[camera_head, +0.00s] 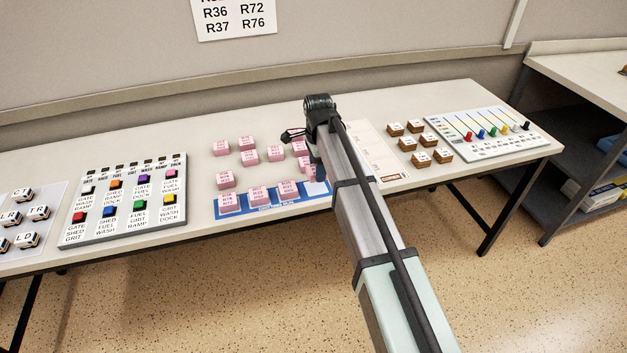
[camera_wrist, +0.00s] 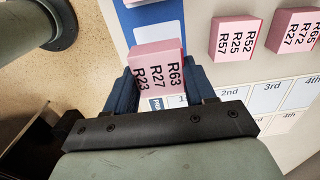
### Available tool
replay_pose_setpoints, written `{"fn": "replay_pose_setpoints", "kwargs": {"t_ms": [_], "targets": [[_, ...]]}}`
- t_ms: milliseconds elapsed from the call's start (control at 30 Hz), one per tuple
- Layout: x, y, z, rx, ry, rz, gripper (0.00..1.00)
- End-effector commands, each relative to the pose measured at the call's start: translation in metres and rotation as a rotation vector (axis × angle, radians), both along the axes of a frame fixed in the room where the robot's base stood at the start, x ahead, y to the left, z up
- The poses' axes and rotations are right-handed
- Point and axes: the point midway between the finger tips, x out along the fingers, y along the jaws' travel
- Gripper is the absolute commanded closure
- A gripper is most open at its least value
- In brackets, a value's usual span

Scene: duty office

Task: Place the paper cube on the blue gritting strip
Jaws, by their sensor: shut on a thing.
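My gripper (camera_wrist: 162,90) is shut on a pink paper cube (camera_wrist: 158,62) marked R63, R27, R23, with one dark finger on each side of it. In the head view my gripper (camera_head: 316,170) is over the right end of the blue gritting strip (camera_head: 300,203); the held cube is hard to make out there. Several pink cubes stand in a row on the strip, and a pale bare spot shows at its right end. Part of the strip also shows at the upper left in the wrist view (camera_wrist: 125,28). I cannot tell whether the held cube touches anything.
Several loose pink cubes (camera_head: 249,157) stand behind the strip; two (camera_wrist: 235,38) show right of my gripper in the wrist view. A button board (camera_head: 128,190) lies left. Brown blocks (camera_head: 407,144) and a slider panel (camera_head: 488,133) lie right. The table's front edge is close to the strip.

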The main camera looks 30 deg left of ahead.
Motion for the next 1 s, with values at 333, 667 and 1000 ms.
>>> {"fn": "replay_pose_setpoints", "kwargs": {"t_ms": [333,667,1000], "targets": [[0.0,0.0,-0.033,-0.001,0.001,0.0,0.76],[0.0,0.0,-0.047,0.001,-0.001,-0.001,0.76],[0.0,0.0,-0.05,0.0,0.0,0.0,0.34]]}}
